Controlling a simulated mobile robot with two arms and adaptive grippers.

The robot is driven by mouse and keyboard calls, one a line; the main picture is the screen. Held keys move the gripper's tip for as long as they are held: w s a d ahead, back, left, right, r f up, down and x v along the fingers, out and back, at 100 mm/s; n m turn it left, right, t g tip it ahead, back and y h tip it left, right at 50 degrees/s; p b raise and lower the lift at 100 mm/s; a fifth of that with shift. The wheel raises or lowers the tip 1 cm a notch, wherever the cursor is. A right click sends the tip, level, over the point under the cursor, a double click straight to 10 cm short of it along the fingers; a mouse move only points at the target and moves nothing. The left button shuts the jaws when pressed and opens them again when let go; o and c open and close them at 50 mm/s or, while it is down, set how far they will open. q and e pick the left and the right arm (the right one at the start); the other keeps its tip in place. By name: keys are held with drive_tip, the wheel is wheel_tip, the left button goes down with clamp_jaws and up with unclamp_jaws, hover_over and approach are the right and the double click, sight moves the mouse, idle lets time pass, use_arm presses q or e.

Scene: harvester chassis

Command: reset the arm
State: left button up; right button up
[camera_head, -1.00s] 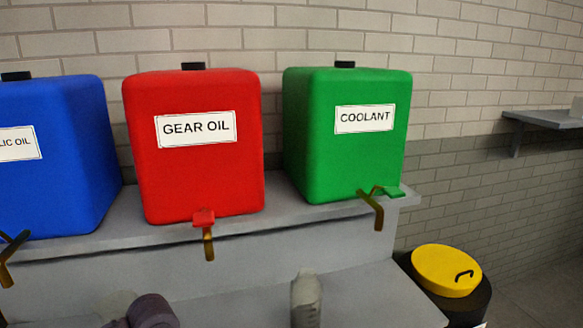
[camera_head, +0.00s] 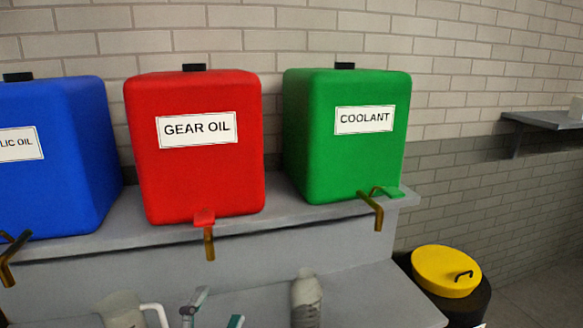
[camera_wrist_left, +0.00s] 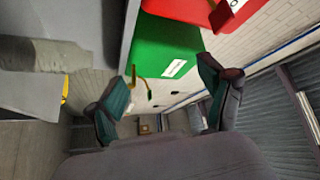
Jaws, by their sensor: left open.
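My left gripper (camera_head: 214,312) shows at the bottom edge of the head view, only its teal-lined fingertips visible. It is open, with nothing between the fingers. It is between a pale jug (camera_head: 122,312) with a white handle on the left and a whitish-grey bottle (camera_head: 306,298) on the right. In the left wrist view the two fingers (camera_wrist_left: 162,98) stand wide apart and empty, with the green coolant tank (camera_wrist_left: 165,45) beyond them. The rest of the left arm is below the head view. My right gripper is in neither view.
Blue (camera_head: 55,165), red gear oil (camera_head: 195,165) and green coolant (camera_head: 345,150) tanks with taps stand on the upper grey shelf (camera_head: 270,222). A lower ledge (camera_head: 375,300) carries the bottle. A yellow-lidded bin (camera_head: 446,271) stands at right.

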use_arm(q)
drive_tip(key=s+a+f+n+g+y, duration=0.3)
drive_tip(key=a+f+n+g+y, duration=0.15)
drive_tip(key=f, duration=0.35)
drive_tip(key=s+a+f+n+g+y, duration=0.35)
drive_tip(key=f+n, duration=0.25)
drive_tip(key=f, duration=0.2)
drive_tip(key=s+f+n+g+h, duration=0.1)
drive_tip(key=s+f+g, duration=0.35)
drive_tip(key=s, duration=0.35)
drive_tip(key=s+f+n+g+h, duration=0.1)
drive_tip(key=s+f+n+g, duration=0.1)
drive_tip(key=s+f+g, duration=0.5)
wheel_tip(320, 180, down, 24)
drive_tip(key=s+t, duration=0.1)
drive_tip(key=s, duration=0.2)
drive_tip(key=s+a+f, duration=0.3)
drive_tip(key=s+f, duration=1.3)
drive_tip(key=f, duration=0.1)
drive_tip(key=shift+s+m+g, duration=0.35)
drive_tip(key=shift+m+g, duration=0.1)
